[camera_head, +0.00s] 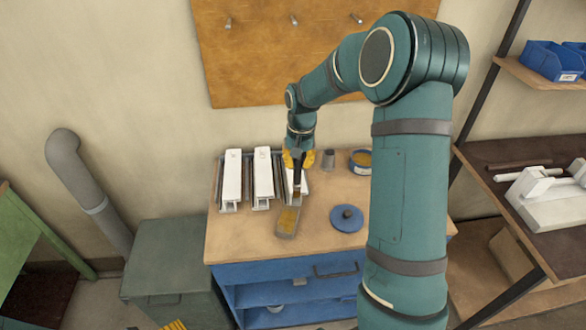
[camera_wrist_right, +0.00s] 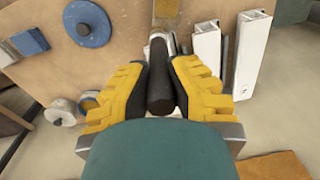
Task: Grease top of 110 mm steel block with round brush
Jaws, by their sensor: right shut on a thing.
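My right gripper (camera_head: 298,160) has yellow fingers and is shut on the dark handle of the round brush (camera_head: 298,183). The handle (camera_wrist_right: 160,80) also shows between the fingers in the right wrist view. The brush points down toward the grey steel block (camera_head: 284,236) on the wooden bench top. Yellowish-brown colour shows over the block's top; I cannot tell how much of it is grease and how much bristles, or whether they touch. A blue tin (camera_head: 361,168) with yellowish contents stands open behind, and a round blue lid (camera_head: 347,218) lies right of the block. My left gripper is not in view.
A grey cylinder (camera_head: 328,159) stands by the tin. A shelf (camera_head: 515,160) is at the right. Bench top (camera_head: 240,235) is clear at the front left.

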